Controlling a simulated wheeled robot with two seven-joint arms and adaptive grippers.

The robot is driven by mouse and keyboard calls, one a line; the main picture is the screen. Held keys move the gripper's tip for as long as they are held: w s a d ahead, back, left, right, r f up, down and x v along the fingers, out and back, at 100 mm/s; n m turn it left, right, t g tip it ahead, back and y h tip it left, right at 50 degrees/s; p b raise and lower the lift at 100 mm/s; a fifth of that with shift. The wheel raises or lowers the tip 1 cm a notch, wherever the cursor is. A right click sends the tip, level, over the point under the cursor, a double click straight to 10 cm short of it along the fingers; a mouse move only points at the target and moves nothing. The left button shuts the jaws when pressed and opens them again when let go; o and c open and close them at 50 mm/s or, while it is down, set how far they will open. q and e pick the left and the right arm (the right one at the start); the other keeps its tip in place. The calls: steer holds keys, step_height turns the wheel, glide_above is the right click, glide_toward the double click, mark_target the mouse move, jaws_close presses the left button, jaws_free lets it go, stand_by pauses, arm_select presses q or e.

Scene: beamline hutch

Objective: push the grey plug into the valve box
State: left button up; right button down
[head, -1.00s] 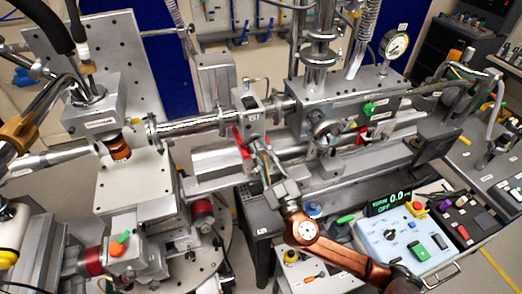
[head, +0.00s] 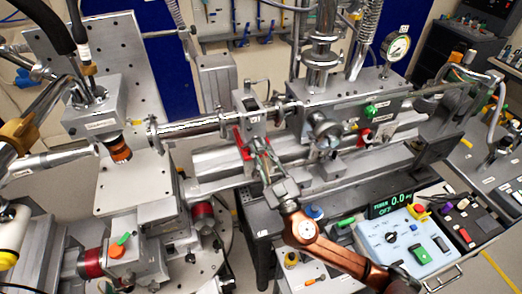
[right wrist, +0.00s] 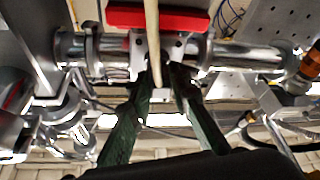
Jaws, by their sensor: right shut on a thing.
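The grey valve box (head: 250,121) sits on the steel tube line, left of the large gauge block. It has red parts on its left side. In the right wrist view the box (right wrist: 137,48) is straight ahead, with a pale cable-like strand (right wrist: 153,35) running down in front of it. My right gripper (head: 258,145) is at the front of the box. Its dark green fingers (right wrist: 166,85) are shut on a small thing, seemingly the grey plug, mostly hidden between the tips. I cannot tell whether it has entered the box. My left gripper is not in view.
A bright steel tube (head: 190,127) runs left from the box. A red bar (right wrist: 153,17) is just above the fingertips in the wrist view. The gauge block (head: 345,110) stands to the right. A pale blue control panel (head: 405,240) is at the lower right.

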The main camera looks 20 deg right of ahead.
steer(key=c, duration=1.7)
jaws_free()
steer(key=v, duration=1.2)
steer(key=shift+d, duration=0.1)
